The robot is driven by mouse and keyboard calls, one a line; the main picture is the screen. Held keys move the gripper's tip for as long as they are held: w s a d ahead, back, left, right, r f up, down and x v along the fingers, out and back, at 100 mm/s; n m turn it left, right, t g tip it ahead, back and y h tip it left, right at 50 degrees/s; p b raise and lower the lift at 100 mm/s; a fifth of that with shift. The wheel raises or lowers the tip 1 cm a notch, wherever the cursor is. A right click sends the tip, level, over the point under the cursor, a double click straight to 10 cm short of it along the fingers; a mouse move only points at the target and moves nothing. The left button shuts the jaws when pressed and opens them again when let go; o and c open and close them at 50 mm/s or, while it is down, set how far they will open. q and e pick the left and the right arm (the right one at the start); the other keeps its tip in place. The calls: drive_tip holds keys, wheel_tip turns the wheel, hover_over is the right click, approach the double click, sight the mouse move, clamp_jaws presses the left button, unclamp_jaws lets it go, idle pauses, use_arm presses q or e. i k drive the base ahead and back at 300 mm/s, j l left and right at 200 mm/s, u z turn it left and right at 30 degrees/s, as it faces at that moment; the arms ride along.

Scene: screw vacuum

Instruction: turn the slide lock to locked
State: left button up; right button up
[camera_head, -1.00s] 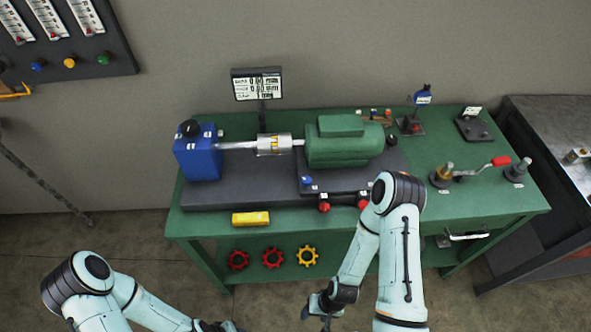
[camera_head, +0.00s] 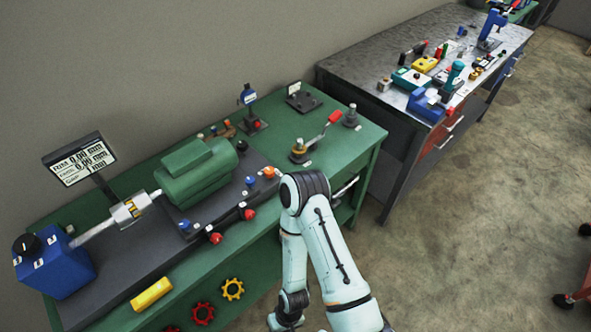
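No part is readably marked as the slide lock, so I cannot tell which one it is. The green bench (camera_head: 262,232) carries a dark base with a green motor (camera_head: 192,173), a blue block (camera_head: 55,265) and a silver coupling. Small knobs sit along the base's front: blue (camera_head: 249,181), orange (camera_head: 268,172) and red (camera_head: 215,238). A red-handled lever (camera_head: 335,116) stands at the bench's right end. My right gripper (camera_head: 285,322) is low in front of the bench, partly cut off by the bottom edge; its fingers are unclear. My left gripper is out of view.
A display (camera_head: 80,165) stands behind the blue block. A yellow block (camera_head: 151,294) lies on the bench's front edge. Gears (camera_head: 232,289) hang below. A grey workbench (camera_head: 365,69) with tools stands at the back right. Open floor (camera_head: 495,200) lies to the right.

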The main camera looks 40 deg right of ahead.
sight(268, 172)
drive_tip(key=z, duration=1.3)
